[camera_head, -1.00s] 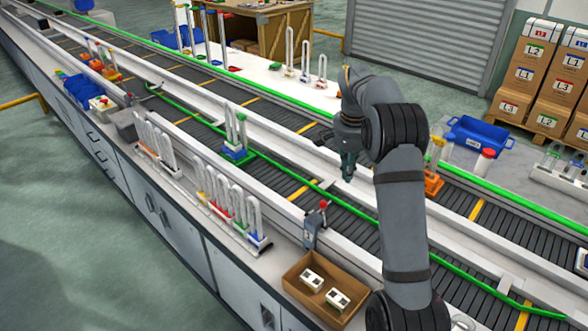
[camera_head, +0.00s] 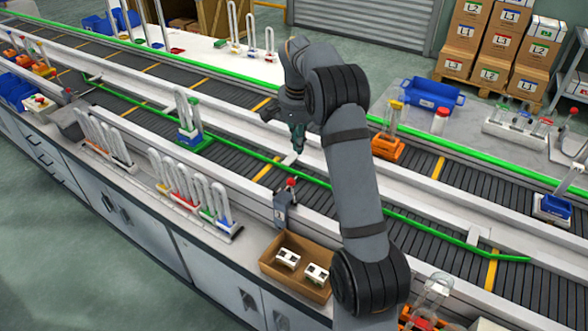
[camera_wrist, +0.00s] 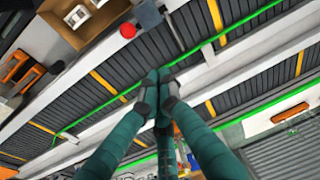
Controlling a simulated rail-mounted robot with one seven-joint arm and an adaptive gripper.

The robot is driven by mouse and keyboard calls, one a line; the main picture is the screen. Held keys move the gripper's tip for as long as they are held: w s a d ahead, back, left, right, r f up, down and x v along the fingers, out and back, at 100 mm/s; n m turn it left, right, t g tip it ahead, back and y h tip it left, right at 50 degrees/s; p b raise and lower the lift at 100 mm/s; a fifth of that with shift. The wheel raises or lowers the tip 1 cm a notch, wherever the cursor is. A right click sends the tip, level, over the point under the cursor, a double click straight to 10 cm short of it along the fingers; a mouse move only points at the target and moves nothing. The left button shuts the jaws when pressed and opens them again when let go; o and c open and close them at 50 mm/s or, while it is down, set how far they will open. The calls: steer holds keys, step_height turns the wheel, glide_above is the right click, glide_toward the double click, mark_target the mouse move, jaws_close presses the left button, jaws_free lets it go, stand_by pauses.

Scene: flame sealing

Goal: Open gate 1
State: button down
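Green rails run along the conveyor; one green bar (camera_head: 252,154) slants across the near belt, and I cannot tell whether it is gate 1. A grey post with a red knob (camera_head: 290,184) stands on the near edge of the conveyor. In the wrist view the red knob (camera_wrist: 128,31) is near the top, with the green bar passing below it. My gripper (camera_head: 298,143) hangs above the conveyor, behind and above the red knob, apart from it. In the wrist view the teal fingers of my gripper (camera_wrist: 158,88) meet at their tips with nothing between them.
An open cardboard box (camera_head: 272,268) with two white items stands in front of the knob post. Racks of glass tubes (camera_head: 196,202) line the near counter. A blue carrier (camera_head: 190,141) and an orange carrier (camera_head: 388,147) stand on the belts. A blue bin (camera_head: 432,94) is behind.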

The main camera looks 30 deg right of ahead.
step_height(320, 180, down, 7)
steer(key=s+a+p, duration=0.1)
steer(key=a+p, duration=0.1)
steer(key=p, duration=0.1)
steer(key=shift+s+f, duration=0.15)
steer(key=shift+s, duration=0.1)
steer(key=shift+a, duration=0.15)
steer(key=shift+s, duration=0.1)
